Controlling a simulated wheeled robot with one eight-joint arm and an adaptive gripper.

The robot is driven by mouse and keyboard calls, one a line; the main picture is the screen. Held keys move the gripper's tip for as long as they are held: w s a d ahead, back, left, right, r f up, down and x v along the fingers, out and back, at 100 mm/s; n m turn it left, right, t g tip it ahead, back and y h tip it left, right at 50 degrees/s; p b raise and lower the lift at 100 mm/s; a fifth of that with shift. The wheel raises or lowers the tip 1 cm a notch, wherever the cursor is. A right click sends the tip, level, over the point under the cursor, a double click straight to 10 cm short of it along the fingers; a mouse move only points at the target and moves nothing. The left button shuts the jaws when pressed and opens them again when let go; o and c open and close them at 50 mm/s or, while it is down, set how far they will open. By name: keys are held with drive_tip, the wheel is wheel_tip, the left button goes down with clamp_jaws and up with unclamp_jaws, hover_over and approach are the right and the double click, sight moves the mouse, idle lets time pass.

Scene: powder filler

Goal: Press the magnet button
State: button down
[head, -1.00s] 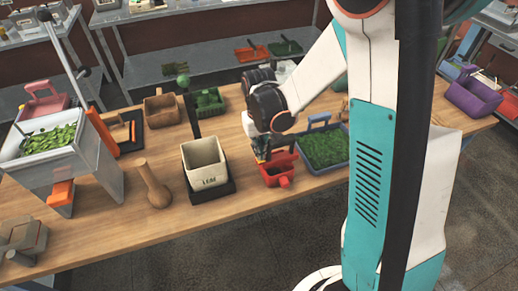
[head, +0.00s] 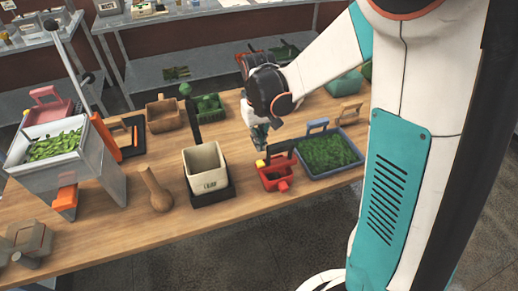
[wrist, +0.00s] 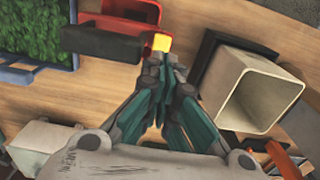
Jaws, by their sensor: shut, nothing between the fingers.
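A small yellow block (head: 261,162), which may be the magnet button, sits at the left back corner of the red box (head: 275,176) on the table. In the wrist view the yellow block (wrist: 161,42) lies just beyond my fingertips, at the end of the red box (wrist: 100,44). My gripper (head: 259,143) is above the table just behind the yellow block, with its teal fingers together and empty. The wrist view shows the gripper (wrist: 166,68) pointing toward the block. A small gap seems to show, but I cannot tell its depth.
A cream bin (head: 205,170) on a black base (head: 212,194) stands left of the red box. A blue tray (head: 345,168) of green leaves stands close on its right. A wooden pestle-like piece (head: 157,190) and a leaf-filled hopper (head: 75,168) are farther left.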

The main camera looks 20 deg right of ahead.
wheel_tip(320, 180, up, 6)
drive_tip(key=shift+p, duration=0.4)
drive_tip(key=shift+r, duration=0.1)
drive_tip(key=shift+s, duration=0.1)
drive_tip(key=s+f+t+b, duration=0.2)
drive_tip(key=s+t+b, duration=0.1)
drive_tip(key=s+b, duration=0.3)
drive_tip(key=s+f+t+b, duration=0.1)
drive_tip(key=s+t+b, duration=0.3)
drive_tip(key=s+b, duration=0.3)
drive_tip(key=s, duration=0.3)
drive_tip(key=shift+s+f, duration=0.35)
